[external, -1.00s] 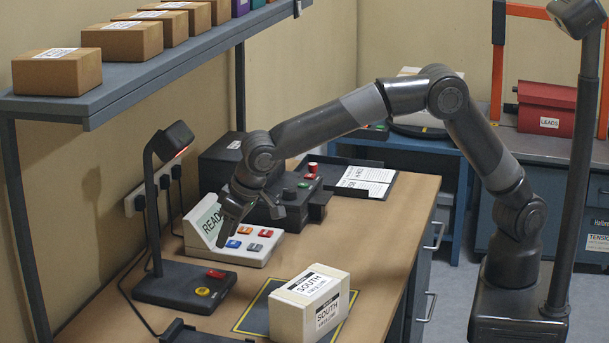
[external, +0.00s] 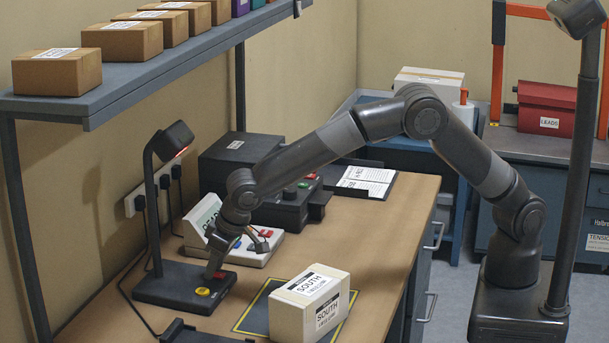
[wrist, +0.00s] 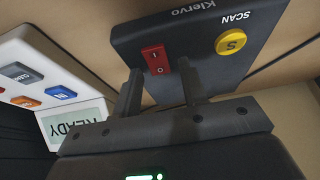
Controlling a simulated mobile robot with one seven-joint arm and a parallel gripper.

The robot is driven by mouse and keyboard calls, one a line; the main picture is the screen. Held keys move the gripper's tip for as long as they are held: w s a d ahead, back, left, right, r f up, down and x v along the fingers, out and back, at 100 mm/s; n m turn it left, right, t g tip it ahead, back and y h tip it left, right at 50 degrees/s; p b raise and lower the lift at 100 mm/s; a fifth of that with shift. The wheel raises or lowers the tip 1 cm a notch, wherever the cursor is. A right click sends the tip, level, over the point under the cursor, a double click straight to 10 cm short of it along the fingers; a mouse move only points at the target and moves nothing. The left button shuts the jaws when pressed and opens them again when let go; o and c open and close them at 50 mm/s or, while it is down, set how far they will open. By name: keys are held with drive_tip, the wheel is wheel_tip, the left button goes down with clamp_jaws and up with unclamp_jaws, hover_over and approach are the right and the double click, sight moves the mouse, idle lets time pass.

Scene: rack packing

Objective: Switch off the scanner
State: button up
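The scanner (external: 172,284) is a dark base with a bent post and a scanning head (external: 175,138) that glows red underneath. My gripper (wrist: 160,70) points down at the base. Its two fingers are apart, with nothing held, and the red switch appears between and just beyond the tips. In the external view my gripper (external: 211,272) is low beside the switch, partly covering it. I cannot tell whether it touches, or which side of the switch is pressed.
A white console (external: 260,257) with coloured buttons and a READY display stands just behind my gripper. A white SOUTH box (external: 311,303) sits on a yellow-edged mat to the right. A shelf (external: 180,60) with boxes hangs above the left side.

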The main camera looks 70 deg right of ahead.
clamp_jaws()
drive_tip(key=shift+w, duration=0.1)
drive_tip(key=shift+w+g, duration=0.2)
drive_tip(key=shift+g, duration=0.6)
drive_tip(key=shift+w+f+g, duration=0.1)
drive_tip(key=shift+g, duration=0.6)
drive_tip(key=shift+o, duration=0.7)
unclamp_jaws()
